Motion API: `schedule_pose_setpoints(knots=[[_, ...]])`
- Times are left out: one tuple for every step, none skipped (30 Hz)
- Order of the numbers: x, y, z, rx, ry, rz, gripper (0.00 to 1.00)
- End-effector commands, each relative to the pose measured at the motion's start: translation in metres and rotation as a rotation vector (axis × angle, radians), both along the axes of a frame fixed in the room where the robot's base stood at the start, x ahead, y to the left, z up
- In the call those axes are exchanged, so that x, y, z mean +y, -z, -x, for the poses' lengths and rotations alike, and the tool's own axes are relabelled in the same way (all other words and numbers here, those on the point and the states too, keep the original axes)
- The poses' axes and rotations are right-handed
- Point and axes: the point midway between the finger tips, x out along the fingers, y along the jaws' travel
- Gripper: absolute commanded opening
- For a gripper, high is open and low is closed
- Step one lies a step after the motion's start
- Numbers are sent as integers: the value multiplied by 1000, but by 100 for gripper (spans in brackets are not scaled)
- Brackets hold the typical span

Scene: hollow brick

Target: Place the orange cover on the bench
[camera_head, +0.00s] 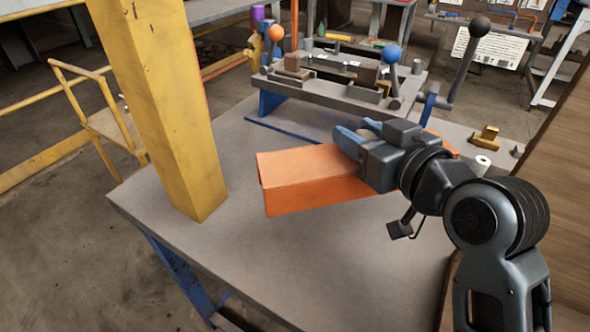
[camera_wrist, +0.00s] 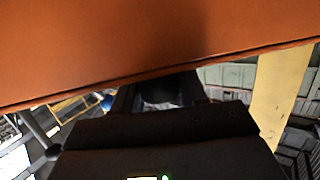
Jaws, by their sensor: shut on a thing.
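The orange cover (camera_head: 315,183) is a long folded or box-like piece with a paler top face and a darker front face. My gripper (camera_head: 352,140) is shut on its far right part. The cover appears to be held over the grey bench top (camera_head: 270,258); whether it touches the bench I cannot tell. In the wrist view the cover (camera_wrist: 130,45) fills the upper part, and the dark gripper body (camera_wrist: 160,95) is below it. The fingertips are hidden behind the cover there.
A yellow post (camera_head: 165,105) stands at the bench's left. Behind the cover is a grey fixture (camera_head: 330,88) with levers, one with a blue ball (camera_head: 391,54). A small brass-coloured block (camera_head: 486,138) and a white roll (camera_head: 481,165) sit at right. The bench front is clear.

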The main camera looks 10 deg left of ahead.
Motion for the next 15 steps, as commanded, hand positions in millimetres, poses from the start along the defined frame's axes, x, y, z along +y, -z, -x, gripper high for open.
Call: schedule_pose_setpoints(knots=[[6,-2,-1,-1,-4,0,5],[9,-2,-3,-1,-5,-1,5],[13,-2,-4,-1,-5,0,5],[16,-2,-5,-1,-6,0,5],[18,-2,-7,-1,-5,0,5],[21,-2,-8,-1,-5,0,5],[23,-2,-9,-1,-5,0,5],[24,-1,-9,-1,-4,0,5],[25,2,-10,0,-3,0,5],[26,6,-11,1,-3,0,5],[26,11,-11,2,-3,1,5],[27,18,-11,3,-2,1,5],[27,25,-11,5,-2,0,5],[26,30,-11,4,-1,-1,5],[26,38,-11,4,-2,1,5]])
